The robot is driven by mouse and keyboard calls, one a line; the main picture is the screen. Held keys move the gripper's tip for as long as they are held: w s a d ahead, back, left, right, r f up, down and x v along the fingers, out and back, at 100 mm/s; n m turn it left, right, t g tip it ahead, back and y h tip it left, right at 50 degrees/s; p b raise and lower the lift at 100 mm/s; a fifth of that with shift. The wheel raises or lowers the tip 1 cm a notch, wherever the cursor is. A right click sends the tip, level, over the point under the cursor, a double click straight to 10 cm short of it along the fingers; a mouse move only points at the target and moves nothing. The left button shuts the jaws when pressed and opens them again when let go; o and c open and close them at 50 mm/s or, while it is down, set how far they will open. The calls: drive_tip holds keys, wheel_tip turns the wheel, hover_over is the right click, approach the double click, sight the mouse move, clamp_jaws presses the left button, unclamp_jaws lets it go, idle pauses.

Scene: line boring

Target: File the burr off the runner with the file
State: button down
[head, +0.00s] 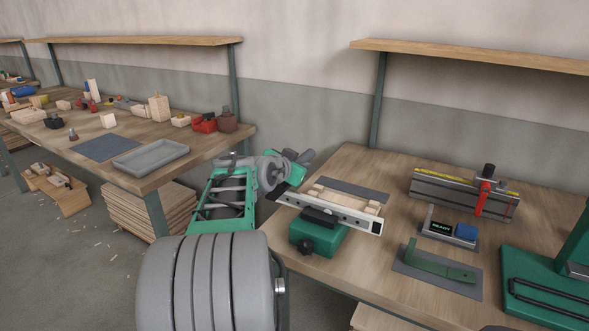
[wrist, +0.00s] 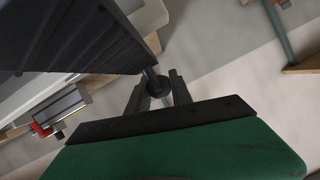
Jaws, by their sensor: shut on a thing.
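The runner (head: 345,218) is a pale metal bar with small holes, lying across the green vise (head: 320,240) at the front edge of the right bench. My gripper (wrist: 160,92) is shut on the dark round end of what looks like the file (wrist: 75,35). Its dark ridged body fills the upper left of the wrist view, joined to that end by a thin grey rod. In the head view my gripper (head: 291,184) is at the runner's left end; the file is not clearly visible there. The burr is too small to make out. Contact between file and runner cannot be told.
Behind the vise lies a grey mat (head: 357,190). To the right are a rail fixture with a red clamp (head: 484,199), a small stand with a blue part (head: 466,232), a green bent piece (head: 440,263) on a mat, and a green machine (head: 550,285). Another bench stands left.

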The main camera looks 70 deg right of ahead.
sight(305, 158)
drive_tip(key=shift+d+r, duration=0.15)
drive_tip(key=shift+d, duration=0.2)
drive_tip(key=shift+s+d, duration=0.1)
drive_tip(key=shift+d, duration=0.05)
drive_tip(key=shift+s+d+f, duration=0.1)
drive_tip(key=shift+s+d, duration=0.05)
drive_tip(key=shift+d, duration=0.7)
drive_tip(key=shift+s+d+f, duration=0.1)
drive_tip(key=shift+d, duration=0.7)
drive_tip(key=shift+a, duration=0.1)
drive_tip(key=shift+w+a+f+b, duration=0.1)
drive_tip(key=shift+a+f+b, duration=0.15)
drive_tip(key=shift+b, duration=0.3)
drive_tip(key=shift+w+a+b, duration=0.2)
drive_tip(key=shift+a+b, duration=0.65)
drive_tip(key=shift+a, duration=0.65)
